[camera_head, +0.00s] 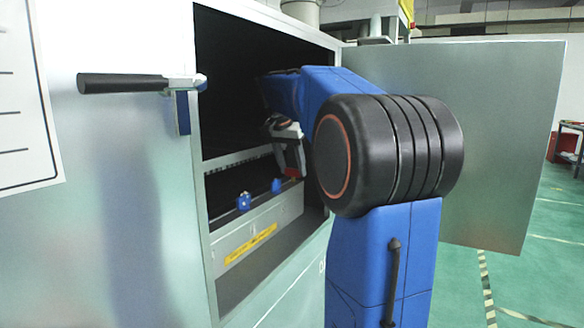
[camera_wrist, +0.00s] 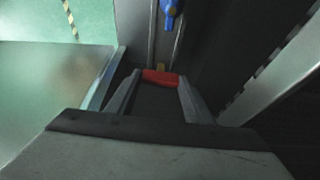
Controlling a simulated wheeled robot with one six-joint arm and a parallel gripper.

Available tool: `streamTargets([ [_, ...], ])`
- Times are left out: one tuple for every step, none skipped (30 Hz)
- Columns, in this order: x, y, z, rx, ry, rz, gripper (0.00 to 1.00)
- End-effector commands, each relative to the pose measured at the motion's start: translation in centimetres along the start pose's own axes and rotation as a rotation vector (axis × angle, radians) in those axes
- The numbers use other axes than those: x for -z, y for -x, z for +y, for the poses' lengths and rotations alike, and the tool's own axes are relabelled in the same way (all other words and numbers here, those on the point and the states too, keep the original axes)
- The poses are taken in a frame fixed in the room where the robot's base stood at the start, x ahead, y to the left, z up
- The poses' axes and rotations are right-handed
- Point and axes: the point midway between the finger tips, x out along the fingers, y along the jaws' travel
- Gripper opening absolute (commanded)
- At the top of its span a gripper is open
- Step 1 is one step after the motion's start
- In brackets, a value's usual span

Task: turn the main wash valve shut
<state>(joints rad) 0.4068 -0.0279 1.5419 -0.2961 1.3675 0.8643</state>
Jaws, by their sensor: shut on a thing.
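The red handle (camera_wrist: 160,77) of the main wash valve sits between the two fingertips of my gripper (camera_wrist: 159,83) in the wrist view. My gripper is shut on it. In the head view my gripper (camera_head: 291,170) reaches into the dark cabinet opening, with a bit of red (camera_head: 292,173) showing at its fingertips. Most of the valve body is hidden behind the fingers. A small yellow part (camera_wrist: 161,67) shows just beyond the red handle.
Two blue fittings (camera_head: 244,201) (camera_head: 276,185) stand on the ledge left of my gripper; one blue fitting (camera_wrist: 170,13) shows beyond it in the wrist view. The open cabinet door (camera_head: 500,130) stands right of my arm. A black-handled latch (camera_head: 125,83) juts out at left.

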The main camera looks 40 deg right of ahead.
Motion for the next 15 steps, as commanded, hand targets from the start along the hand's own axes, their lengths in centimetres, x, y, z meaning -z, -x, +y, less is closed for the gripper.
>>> streamTargets([
  [0.00, 0.04, -0.03, 0.000, -0.002, 0.000, 0.24],
  [0.00, 0.04, -0.02, 0.000, -0.002, 0.000, 0.25],
  [0.00, 0.04, -0.03, 0.000, -0.003, 0.000, 0.25],
  [0.00, 0.04, -0.02, 0.000, -0.003, 0.000, 0.24],
  [0.00, 0.04, -0.02, 0.000, -0.003, 0.000, 0.24],
  [0.00, 0.04, -0.02, 0.000, -0.002, 0.000, 0.24],
  [0.00, 0.04, -0.02, 0.000, -0.002, 0.000, 0.24],
  [0.00, 0.03, -0.02, 0.000, -0.002, 0.000, 0.24],
  [0.00, 0.04, -0.02, 0.000, -0.002, 0.000, 0.24],
  [0.00, 0.03, -0.02, 0.000, -0.002, 0.000, 0.24],
  [0.00, 0.03, -0.02, 0.000, -0.002, 0.000, 0.54],
  [-0.01, 0.03, -0.02, 0.000, -0.002, 0.000, 0.64],
  [-0.01, 0.03, -0.02, 0.000, -0.002, 0.000, 0.66],
  [-0.01, 0.03, -0.02, 0.000, -0.002, 0.000, 0.66],
  [-0.01, 0.02, -0.01, 0.000, -0.002, 0.000, 0.66],
])
